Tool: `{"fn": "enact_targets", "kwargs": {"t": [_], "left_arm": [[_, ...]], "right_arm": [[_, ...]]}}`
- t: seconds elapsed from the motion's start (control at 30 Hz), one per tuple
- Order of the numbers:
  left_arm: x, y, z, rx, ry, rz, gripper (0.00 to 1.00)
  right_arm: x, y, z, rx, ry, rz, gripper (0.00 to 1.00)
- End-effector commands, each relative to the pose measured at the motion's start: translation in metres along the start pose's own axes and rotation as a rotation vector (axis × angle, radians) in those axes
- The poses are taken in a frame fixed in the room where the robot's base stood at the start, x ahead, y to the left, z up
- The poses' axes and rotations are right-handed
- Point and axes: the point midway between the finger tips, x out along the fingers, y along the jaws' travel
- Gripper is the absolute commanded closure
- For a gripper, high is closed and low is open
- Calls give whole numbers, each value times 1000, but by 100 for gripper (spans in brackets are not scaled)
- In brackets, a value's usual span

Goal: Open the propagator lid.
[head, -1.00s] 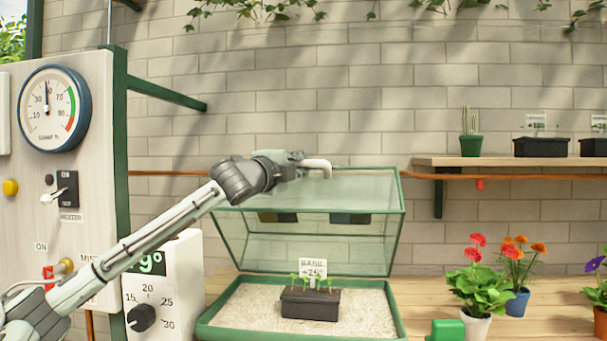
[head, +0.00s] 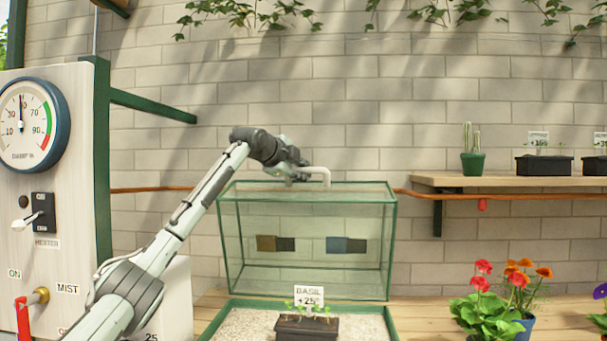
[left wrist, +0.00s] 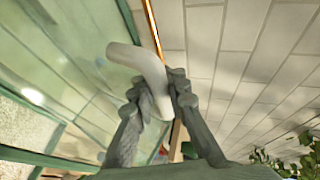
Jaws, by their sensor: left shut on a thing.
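The propagator lid (head: 305,265) is a clear box with green edges, tipped up and standing open behind the gravel tray (head: 209,330). Its white handle (head: 326,174) is at the top of the lid; it also shows in the left wrist view (left wrist: 152,70). My left gripper (head: 296,174) is shut on this handle, and in the left wrist view its two fingers (left wrist: 157,95) press on both sides of it. A dark pot of basil (head: 305,328) with a label stands on the gravel. My right gripper is not in view.
A control panel (head: 60,180) with a gauge and switches stands at the left. Potted flowers (head: 485,305) stand on the wooden bench at the right. A wall shelf (head: 520,181) holds a cactus (head: 473,150) and seedling trays.

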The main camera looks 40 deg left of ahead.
Motion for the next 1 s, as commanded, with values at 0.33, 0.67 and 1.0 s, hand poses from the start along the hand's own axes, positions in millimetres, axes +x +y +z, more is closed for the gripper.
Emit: {"fn": "enact_targets", "kwargs": {"t": [0.33, 0.67, 1.0], "left_arm": [[1, -3, -2, -7, 7, 10, 100], [1, -3, -3, -6, 8, 10, 67], [2, -1, -2, -4, 5, 14, 63]], "right_arm": [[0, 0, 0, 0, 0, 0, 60], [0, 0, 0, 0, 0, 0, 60], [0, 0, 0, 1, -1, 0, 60]]}}
